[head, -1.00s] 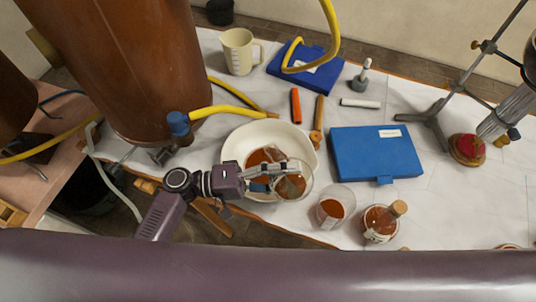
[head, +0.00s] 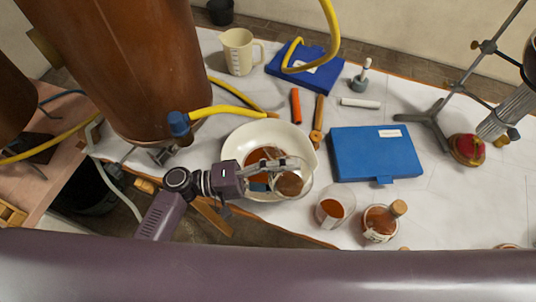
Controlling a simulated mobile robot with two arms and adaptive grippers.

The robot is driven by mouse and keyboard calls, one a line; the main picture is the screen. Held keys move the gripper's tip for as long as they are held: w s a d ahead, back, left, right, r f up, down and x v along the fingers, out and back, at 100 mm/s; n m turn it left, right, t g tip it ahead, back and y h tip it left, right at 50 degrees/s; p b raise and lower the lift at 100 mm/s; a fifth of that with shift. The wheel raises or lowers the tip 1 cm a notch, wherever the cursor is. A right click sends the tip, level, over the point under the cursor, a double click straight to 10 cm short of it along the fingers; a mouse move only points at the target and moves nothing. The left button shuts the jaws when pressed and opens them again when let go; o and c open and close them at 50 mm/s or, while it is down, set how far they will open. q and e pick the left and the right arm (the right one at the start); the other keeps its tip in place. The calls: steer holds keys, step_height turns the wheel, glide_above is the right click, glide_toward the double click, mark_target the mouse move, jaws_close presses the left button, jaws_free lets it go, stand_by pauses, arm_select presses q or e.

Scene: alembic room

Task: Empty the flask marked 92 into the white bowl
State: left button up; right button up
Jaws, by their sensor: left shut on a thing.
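The white bowl (head: 237,148) stands on the white-covered table, with reddish-brown liquid (head: 258,158) in it. My left gripper (head: 283,173) is over the bowl's front right part, shut on a clear glass flask (head: 303,181). The flask is tilted over the bowl and brown shows in or through its glass. I cannot read a mark on it, and the gripper hides part of it. I cannot tell whether liquid is running out. My right gripper is not in view.
An open glass with brown liquid (head: 331,209) and a corked, labelled flask (head: 379,223) stand right of the bowl near the front edge. A blue case (head: 375,152) lies behind them. A large brown vessel (head: 125,70) with a yellow hose (head: 222,111) stands at left.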

arm_select(q)
steer(key=shift+w+a+r+n+h+b, duration=0.1)
steer(key=shift+w+n+h+b, duration=0.15)
steer(key=shift+n, duration=0.35)
stand_by(0.8)
